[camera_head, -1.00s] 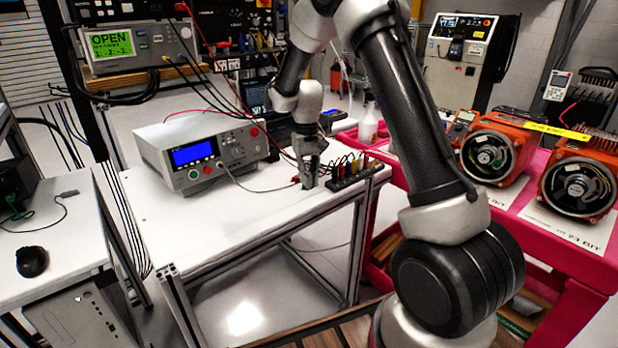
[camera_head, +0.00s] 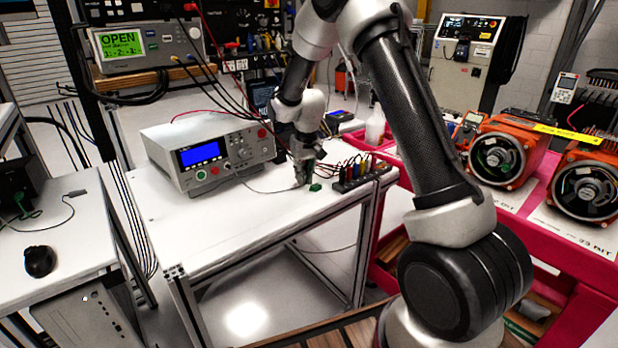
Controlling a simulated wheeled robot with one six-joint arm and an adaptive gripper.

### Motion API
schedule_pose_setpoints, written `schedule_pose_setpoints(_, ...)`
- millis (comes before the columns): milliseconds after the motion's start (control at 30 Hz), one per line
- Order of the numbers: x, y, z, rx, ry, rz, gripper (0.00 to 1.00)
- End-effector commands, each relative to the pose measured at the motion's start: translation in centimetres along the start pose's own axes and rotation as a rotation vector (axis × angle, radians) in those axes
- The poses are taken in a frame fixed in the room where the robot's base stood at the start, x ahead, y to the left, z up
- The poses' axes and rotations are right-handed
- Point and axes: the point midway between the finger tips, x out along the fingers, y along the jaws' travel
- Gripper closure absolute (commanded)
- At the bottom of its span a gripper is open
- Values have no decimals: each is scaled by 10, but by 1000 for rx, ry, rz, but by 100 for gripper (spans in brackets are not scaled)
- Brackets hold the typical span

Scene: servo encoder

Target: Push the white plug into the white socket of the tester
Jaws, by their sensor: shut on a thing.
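My gripper (camera_head: 301,178) points down at the white bench, close above its top. It is shut on a small pale thing, probably the white plug, mostly hidden between the fingers. A thin grey lead runs from the grey-white instrument (camera_head: 208,155) with the blue screen towards my gripper. That instrument stands to the left of my gripper, apart from it. It may be the tester. I cannot make out a white socket on it. A small green piece (camera_head: 315,187) lies on the bench just right of my fingertips.
A black strip (camera_head: 361,175) with coloured connectors sits right of my gripper at the bench edge. The white bench (camera_head: 225,225) is clear in front. An instrument reading OPEN (camera_head: 148,45) is at the upper left. Orange motors (camera_head: 497,155) stand on the pink cart at right.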

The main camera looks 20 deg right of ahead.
Motion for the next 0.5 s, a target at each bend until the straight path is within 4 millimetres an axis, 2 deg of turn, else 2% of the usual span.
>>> schedule_pose_setpoints(233, 3, -11, -27, -49, 203, -13, 100)
schedule_pose_setpoints(500, 5, -14, -40, -85, 365, -28, 100)
